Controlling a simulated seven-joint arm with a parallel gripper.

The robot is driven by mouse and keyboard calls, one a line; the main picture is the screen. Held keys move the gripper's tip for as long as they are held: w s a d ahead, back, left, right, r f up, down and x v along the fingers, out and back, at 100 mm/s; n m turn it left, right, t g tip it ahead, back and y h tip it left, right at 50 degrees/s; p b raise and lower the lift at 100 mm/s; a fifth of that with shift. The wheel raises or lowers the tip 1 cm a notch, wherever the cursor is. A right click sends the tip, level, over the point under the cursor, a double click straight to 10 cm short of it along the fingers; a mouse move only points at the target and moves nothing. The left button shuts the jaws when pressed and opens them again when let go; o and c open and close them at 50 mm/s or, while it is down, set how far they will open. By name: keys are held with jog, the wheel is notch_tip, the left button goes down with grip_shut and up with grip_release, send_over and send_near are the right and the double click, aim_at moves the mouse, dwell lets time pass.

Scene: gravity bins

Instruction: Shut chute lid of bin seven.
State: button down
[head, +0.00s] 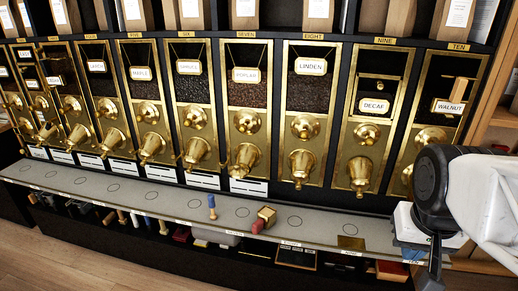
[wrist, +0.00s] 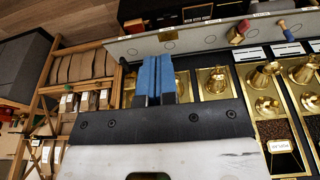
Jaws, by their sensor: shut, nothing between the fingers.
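Bin seven (head: 250,75) has a brass frame, a dark-filled window, a tag that seems to read POPLAR, and a round knob. Its brass chute (head: 245,158) sticks out below the knob, tilted outward. The lid at its mouth is too small to tell clearly open or shut. My gripper (head: 435,270) is at the far right of the head view, in front of bin ten, well away from bin seven. In the wrist view its blue fingertips (wrist: 155,78) are together, with nothing between them.
A grey ledge (head: 170,199) with drawn circles runs below the chutes. A blue-handled tool (head: 212,207) stands on it, left of bin seven. Bin eight's chute (head: 301,165) is close beside. Wooden shelving stands at right.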

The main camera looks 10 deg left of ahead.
jog(key=w+a+r, duration=0.2)
jog(key=w+a, duration=0.2)
jog(key=w, duration=0.4)
jog(key=w+a+r, duration=0.2)
jog(key=w+a, duration=0.2)
jog(key=w, duration=0.4)
send_over(237, 165)
jog(key=s, duration=0.5)
jog(key=s+x, duration=0.2)
jog(key=x, duration=0.8)
jog(key=shift+a+f, duration=0.2)
jog(key=shift+f, duration=0.35)
jog(key=shift+w+f, duration=0.1)
jog(key=shift+w, duration=0.1)
jog(key=x, duration=1.3)
jog(key=shift+w+f, duration=0.3)
